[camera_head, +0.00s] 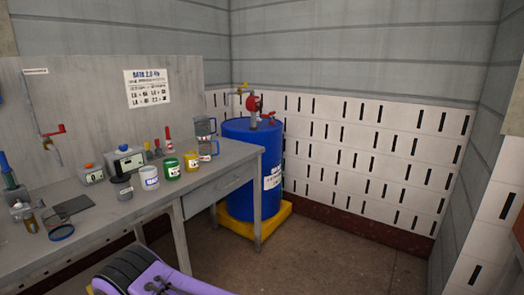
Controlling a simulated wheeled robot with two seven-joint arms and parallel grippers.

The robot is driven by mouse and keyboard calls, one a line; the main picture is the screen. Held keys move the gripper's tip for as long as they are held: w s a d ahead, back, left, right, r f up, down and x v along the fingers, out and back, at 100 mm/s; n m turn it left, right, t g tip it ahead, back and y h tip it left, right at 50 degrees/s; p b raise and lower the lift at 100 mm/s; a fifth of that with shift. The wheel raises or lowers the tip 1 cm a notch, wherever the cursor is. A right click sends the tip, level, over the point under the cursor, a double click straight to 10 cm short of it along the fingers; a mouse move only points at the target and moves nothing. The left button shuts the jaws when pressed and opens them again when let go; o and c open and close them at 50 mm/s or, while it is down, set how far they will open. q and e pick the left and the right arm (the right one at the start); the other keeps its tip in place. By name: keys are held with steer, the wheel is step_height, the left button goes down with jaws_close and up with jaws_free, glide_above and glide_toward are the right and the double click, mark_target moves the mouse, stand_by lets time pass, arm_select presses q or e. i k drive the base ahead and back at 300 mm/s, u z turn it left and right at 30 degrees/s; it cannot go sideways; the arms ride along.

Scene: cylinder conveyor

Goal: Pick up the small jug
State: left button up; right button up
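Two clear, see-through jugs with dark handles are at the right end of the grey workbench. One jug (204,127) shows higher in the picture, and the other jug (206,150) shows just below it. They look close in size, and I cannot tell which is the small jug. I cannot tell how the upper one is supported. Neither of my grippers is in view.
White, green (173,169) and yellow (191,161) cans stand left of the jugs on the workbench (222,165). A red-tipped bottle (168,140) is behind them. A blue drum (240,180) on a yellow base stands beyond the bench's right end. Open floor lies right.

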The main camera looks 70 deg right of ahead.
mark_target(205, 145)
steer(key=z, duration=2.75)
steer(key=i, duration=2.9)
steer(key=u, duration=0.75)
